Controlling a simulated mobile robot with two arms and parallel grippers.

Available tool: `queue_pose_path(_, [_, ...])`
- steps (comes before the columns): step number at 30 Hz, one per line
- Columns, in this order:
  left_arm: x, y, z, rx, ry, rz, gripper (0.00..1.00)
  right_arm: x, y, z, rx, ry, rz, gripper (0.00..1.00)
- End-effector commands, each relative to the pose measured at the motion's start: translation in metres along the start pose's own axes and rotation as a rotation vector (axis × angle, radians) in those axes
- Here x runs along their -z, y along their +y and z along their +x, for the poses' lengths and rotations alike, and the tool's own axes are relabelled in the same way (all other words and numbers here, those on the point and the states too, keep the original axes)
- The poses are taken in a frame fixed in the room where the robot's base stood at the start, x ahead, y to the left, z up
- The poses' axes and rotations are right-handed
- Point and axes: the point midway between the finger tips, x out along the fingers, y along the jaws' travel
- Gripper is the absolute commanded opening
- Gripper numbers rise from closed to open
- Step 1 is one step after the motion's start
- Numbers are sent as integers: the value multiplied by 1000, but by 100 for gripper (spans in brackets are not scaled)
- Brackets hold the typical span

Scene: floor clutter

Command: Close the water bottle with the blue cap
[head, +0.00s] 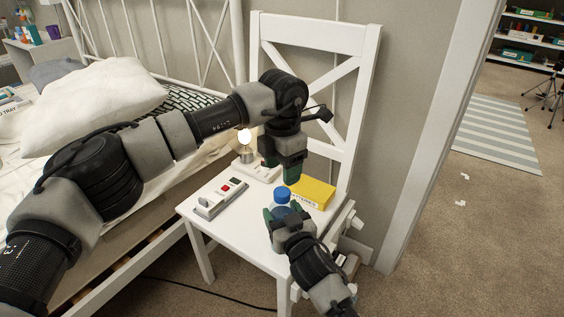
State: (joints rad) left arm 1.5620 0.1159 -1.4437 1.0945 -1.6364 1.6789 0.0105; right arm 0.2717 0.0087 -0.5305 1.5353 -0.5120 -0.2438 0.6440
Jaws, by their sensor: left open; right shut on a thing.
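The water bottle (281,210) is upright over the white chair seat, mostly hidden by my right gripper (283,214). That gripper is shut on the bottle, its fingers around the bottle's sides. The blue cap (282,193) shows at the bottle's top; I cannot tell whether it is fully seated. My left gripper (288,175) points down, open, just above and slightly right of the cap. It appears apart from the cap, with nothing seen in it.
A yellow box (312,193) lies close behind the bottle on the chair seat (240,233). A grey switch block (219,197) lies to the left, and a lit bulb on a base (246,158) stands behind it. The chair back (316,40) rises behind my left gripper.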

Motion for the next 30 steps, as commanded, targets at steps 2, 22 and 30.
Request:
queue_pose_path(2, [0,0,-4,0,0,-124,60,0,0,0,0,-1,0,0])
queue_pose_path(22, [0,0,-9,0,0,-376,60,0,0,0,0,0,0,0])
queue_pose_path(30, [1,0,24,2,2,-376,60,0,0,0,0,0,0,0])
